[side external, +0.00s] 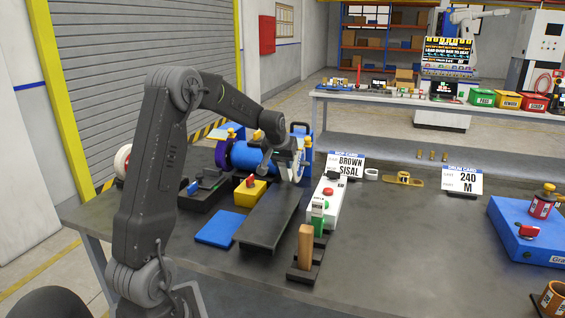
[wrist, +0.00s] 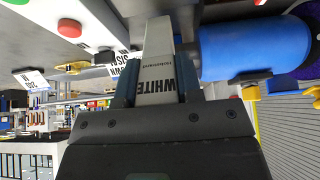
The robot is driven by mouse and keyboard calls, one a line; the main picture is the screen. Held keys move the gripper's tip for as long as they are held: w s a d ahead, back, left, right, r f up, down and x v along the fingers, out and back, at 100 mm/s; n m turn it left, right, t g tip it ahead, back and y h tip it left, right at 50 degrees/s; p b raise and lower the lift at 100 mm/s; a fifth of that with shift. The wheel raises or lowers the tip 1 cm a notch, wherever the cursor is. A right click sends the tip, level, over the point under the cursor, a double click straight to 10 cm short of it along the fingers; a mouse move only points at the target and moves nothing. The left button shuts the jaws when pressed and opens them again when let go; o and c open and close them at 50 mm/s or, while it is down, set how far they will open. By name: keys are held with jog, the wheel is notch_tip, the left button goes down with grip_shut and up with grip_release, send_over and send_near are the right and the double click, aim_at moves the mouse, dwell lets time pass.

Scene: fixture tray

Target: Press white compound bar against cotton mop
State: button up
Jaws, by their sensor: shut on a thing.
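My gripper (wrist: 156,88) is shut on the white compound bar (wrist: 158,72), a pale block printed WHITE, which sticks out beyond the fingers in the wrist view. In the side view my gripper (side external: 272,166) is at the right end of the blue polishing motor (side external: 243,156), close beside the pale cotton mop (side external: 299,160). The bar is too small and covered to make out there. The blue motor (wrist: 240,48) also shows just right of the bar in the wrist view. I cannot tell whether the bar touches the mop.
A purple wheel (side external: 222,154) is on the motor's left end. A control box (side external: 326,204) with red and green buttons stands to the right. In front are a dark plate (side external: 272,222), a blue pad (side external: 218,229) and a yellow block (side external: 249,191).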

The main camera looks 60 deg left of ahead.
jog(key=shift+w+a+r, duration=0.15)
jog(key=shift+w+a, duration=0.45)
jog(key=shift+w, duration=0.05)
dwell(2.0)
jog(key=shift+s+d, duration=0.1)
dwell(0.4)
jog(key=shift+s+d, duration=1.25)
jog(key=shift+s+d, duration=1.4)
notch_tip(320, 180, up, 8)
dwell(0.3)
